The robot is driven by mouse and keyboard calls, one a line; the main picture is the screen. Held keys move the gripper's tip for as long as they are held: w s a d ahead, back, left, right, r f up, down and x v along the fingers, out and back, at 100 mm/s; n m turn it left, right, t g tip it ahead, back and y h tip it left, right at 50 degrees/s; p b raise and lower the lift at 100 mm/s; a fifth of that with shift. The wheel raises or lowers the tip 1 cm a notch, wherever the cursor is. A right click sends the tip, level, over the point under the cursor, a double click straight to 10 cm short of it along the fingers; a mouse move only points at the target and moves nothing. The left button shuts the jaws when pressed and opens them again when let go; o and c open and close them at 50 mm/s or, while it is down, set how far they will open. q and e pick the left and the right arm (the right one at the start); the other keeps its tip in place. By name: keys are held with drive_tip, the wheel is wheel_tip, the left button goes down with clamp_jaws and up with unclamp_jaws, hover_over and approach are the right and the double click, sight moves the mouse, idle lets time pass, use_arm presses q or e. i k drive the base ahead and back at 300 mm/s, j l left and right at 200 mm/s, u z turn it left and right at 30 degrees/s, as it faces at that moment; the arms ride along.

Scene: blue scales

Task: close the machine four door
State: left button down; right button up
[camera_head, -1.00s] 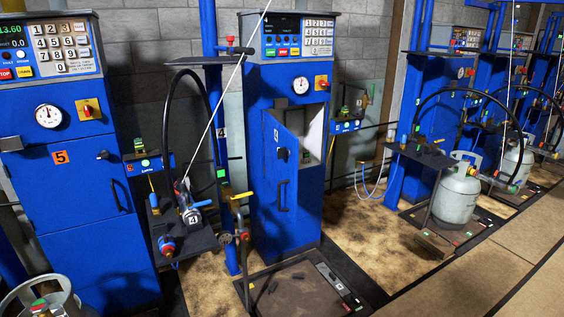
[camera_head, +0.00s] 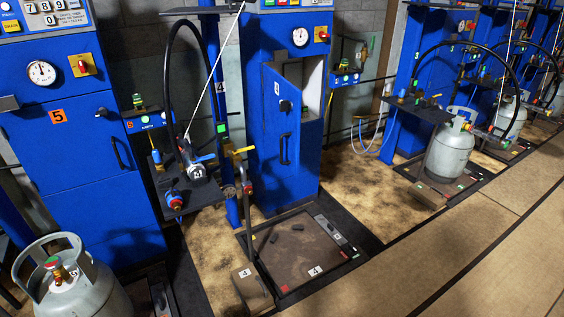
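The machine four door (camera_head: 292,130) is a blue panel with a dark handle and a small 4 label. It stands ajar on the blue cabinet of machine four (camera_head: 262,58), near the middle of the head view. A gap on its right side shows the pale inside of the cabinet (camera_head: 315,88). The door's lower part sits close to the cabinet front. Neither of my grippers is in view.
A scale platform (camera_head: 298,250) marked 4 lies on the floor before machine four. A post with a shelf and hose (camera_head: 178,190) stands left of it. Gas cylinders stand at front left (camera_head: 75,285) and right (camera_head: 448,150). Open floor (camera_head: 430,265) lies at lower right.

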sight(283, 129)
drive_tip(key=i+l+z, duration=0.1)
drive_tip(key=l, duration=0.25)
drive_tip(key=i+l+z, duration=0.1)
drive_tip(key=l, duration=0.25)
drive_tip(key=i+j+z, duration=0.1)
drive_tip(key=i+z, duration=0.25)
drive_tip(key=i, duration=0.6)
drive_tip(key=i+j+z, duration=0.1)
drive_tip(key=i+j, duration=0.05)
drive_tip(key=j, duration=0.05)
